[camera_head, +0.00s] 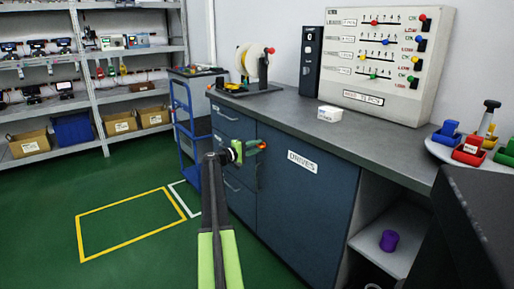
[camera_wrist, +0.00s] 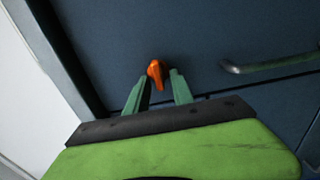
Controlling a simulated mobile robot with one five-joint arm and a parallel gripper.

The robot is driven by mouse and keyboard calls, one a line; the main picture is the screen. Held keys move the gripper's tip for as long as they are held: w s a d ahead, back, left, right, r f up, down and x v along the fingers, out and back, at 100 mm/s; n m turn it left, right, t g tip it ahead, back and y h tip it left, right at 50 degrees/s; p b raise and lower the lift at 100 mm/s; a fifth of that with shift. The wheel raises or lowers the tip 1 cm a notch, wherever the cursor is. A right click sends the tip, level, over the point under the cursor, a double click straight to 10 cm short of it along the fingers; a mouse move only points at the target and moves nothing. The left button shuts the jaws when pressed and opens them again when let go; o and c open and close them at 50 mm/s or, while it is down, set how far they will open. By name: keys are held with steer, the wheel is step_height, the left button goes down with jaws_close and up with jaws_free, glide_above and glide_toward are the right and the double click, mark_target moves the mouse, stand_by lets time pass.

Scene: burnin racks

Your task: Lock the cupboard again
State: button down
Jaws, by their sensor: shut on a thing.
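The cupboard is a dark blue door (camera_head: 300,200) labelled DRIVES under the grey worktop. It looks flush with the cabinet front. A small orange turn-latch (camera_wrist: 155,72) sits on the dark blue front between my fingers in the wrist view. It also shows as an orange tip (camera_head: 262,146) near the top of the door in the head view. My gripper (camera_wrist: 158,84) has its green fingers on either side of the latch and is shut on it. In the head view my gripper (camera_head: 246,150) reaches the door's upper left; it partly hides the latch.
A grey bar handle (camera_wrist: 270,64) lies right of the latch in the wrist view. Drawers (camera_head: 230,125) are left of the door. A blue trolley (camera_head: 188,125) stands further left. An open shelf with a purple roll (camera_head: 389,240) is at right. Green floor at left is clear.

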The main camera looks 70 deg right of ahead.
steer(key=shift+s, duration=0.25)
steer(key=c, duration=1.5)
jaws_free()
steer(key=shift+w, duration=0.1)
steer(key=v, duration=1.7)
steer(key=shift+a+f, duration=0.1)
steer(key=shift+a, duration=0.15)
